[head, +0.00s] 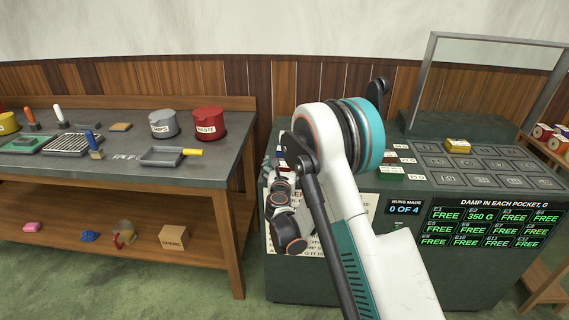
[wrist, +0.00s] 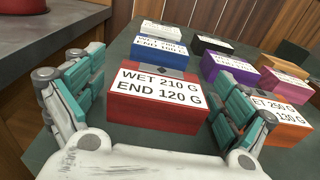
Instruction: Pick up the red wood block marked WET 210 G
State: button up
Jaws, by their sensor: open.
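The red wood block (wrist: 157,109) is in the wrist view, with a white label on top reading WET 210 G, END 120 G. It sits on the dark bench top, between the two teal-padded fingers of my gripper (wrist: 150,105). The fingers stand apart, one on each side of the block; I cannot tell whether either touches it. In the head view my arm hides the block, and the gripper (head: 283,200) shows only partly, at the left end of the dark machine.
Close around the red block in the wrist view are a blue block (wrist: 158,53), a purple block (wrist: 229,75) and an orange block (wrist: 285,122). In the head view a machine (head: 470,177) with pockets holds a yellow block (head: 457,146). A workbench (head: 225,150) stands left.

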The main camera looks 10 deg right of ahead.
jog(key=shift+w+d, duration=0.1)
jog(key=shift+w, duration=0.05)
jog(key=shift+r, duration=0.1)
jog(key=shift+c, duration=0.5)
jog(key=c, duration=1.1)
